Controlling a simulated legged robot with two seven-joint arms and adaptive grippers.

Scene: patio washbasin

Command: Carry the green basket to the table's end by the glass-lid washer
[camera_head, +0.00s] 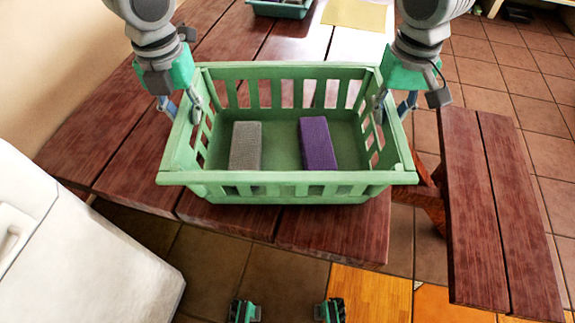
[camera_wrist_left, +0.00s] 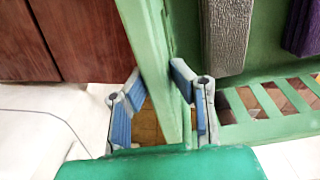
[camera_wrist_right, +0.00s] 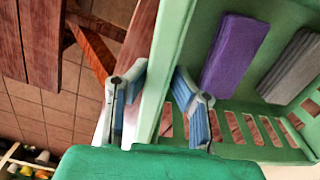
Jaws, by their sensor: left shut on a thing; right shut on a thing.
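The green basket (camera_head: 290,190) is at the near end of the wooden table (camera_head: 330,230), level, with slotted walls. A grey block (camera_head: 246,146) and a purple block (camera_head: 318,144) lie inside it. My left gripper (camera_head: 183,112) is shut on the basket's left wall, one finger on each side; the left wrist view shows the rim (camera_wrist_left: 158,60) between the fingers. My right gripper (camera_head: 394,110) is shut on the right wall, and the right wrist view shows the rim (camera_wrist_right: 165,70) between its fingers. Whether the basket's bottom touches the table I cannot tell.
A white appliance (camera_head: 60,250) stands at the lower left, close to the table. A wooden bench (camera_head: 495,200) runs along the right. A teal tray (camera_head: 280,9) and a yellow cloth (camera_head: 355,14) lie at the table's far end. Tiled floor shows at right.

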